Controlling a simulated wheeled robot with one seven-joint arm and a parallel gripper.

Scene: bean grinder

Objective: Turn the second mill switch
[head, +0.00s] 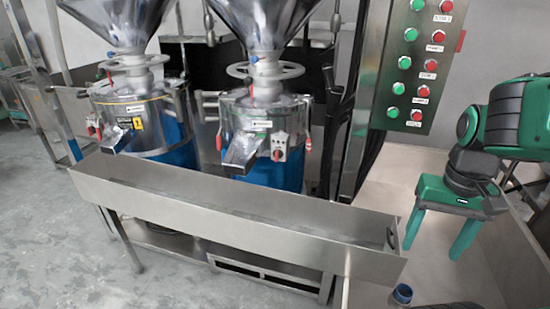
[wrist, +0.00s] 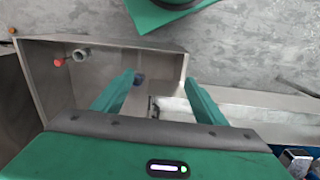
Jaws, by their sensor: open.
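Two mills with steel hoppers stand side by side in the head view. The right mill (head: 264,125) has a steel body, a blue lower part and a handwheel. A small switch box (head: 279,148) with a knob sits on its front, right of the spout. The left mill (head: 140,115) is alike, with a small red and grey fitting on its front left. My gripper (head: 432,250) is at the right of the head view, fingers pointing down, open and empty, well apart from both mills. Its two green fingers are spread in the wrist view (wrist: 160,79), which shows no mill switch clearly.
A long steel trough (head: 240,215) runs in front of the mills. A control panel (head: 415,65) with green and red buttons stands right of them. A blue-capped bottle (head: 402,294) is low at the right. Clear grey floor (head: 50,230) lies at the left.

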